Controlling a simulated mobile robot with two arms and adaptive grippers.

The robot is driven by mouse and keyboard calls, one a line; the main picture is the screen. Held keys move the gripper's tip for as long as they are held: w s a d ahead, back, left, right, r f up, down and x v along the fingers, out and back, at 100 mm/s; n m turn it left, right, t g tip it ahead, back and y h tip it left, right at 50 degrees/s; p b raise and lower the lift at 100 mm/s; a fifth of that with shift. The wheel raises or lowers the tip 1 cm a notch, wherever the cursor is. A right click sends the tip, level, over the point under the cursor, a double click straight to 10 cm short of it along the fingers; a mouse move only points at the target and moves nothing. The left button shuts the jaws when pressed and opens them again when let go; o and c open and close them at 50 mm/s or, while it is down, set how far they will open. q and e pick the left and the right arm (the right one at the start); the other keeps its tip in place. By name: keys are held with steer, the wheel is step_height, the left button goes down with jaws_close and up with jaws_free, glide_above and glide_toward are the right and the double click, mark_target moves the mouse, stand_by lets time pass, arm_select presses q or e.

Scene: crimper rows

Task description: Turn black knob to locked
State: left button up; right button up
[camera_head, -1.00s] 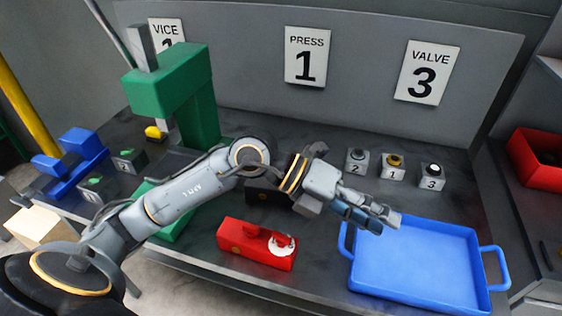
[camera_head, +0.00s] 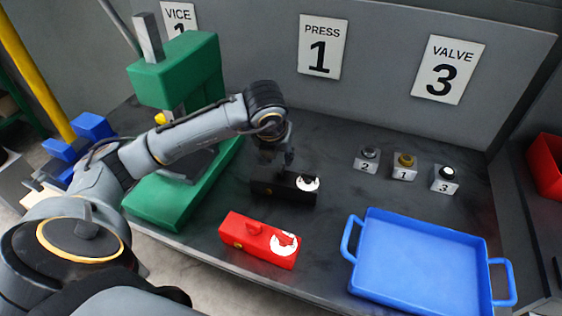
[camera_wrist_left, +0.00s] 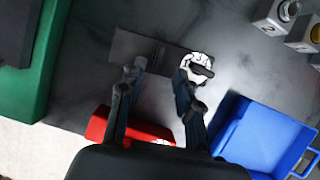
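A black box (camera_head: 268,186) with a white dial (camera_head: 308,184) at its right end stands on the dark bench in the head view. In the left wrist view the black box (camera_wrist_left: 133,45) lies ahead of the fingers, and a dark bar, seemingly the knob (camera_wrist_left: 203,71), lies across its white dial. My left gripper (camera_head: 287,158) points down over the box. In the wrist view its two fingers (camera_wrist_left: 160,70) are apart with nothing held between them; the right fingertip is close beside the dial. Contact cannot be told. My right gripper is out of view.
A red box (camera_head: 250,236) with a similar dial stands in front of the black one. A blue tray (camera_head: 415,255) is at the right. Small numbered valve blocks (camera_head: 404,172) stand behind it. A green press (camera_head: 160,200) is at the left.

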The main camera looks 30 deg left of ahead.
mark_target(281, 167)
arm_select(q)
steer(key=p+x, duration=0.1)
steer(key=x, duration=0.5)
steer(key=shift+w+f, duration=0.1)
steer(key=shift+f, duration=0.1)
steer(key=shift+c, duration=0.2)
jaws_close()
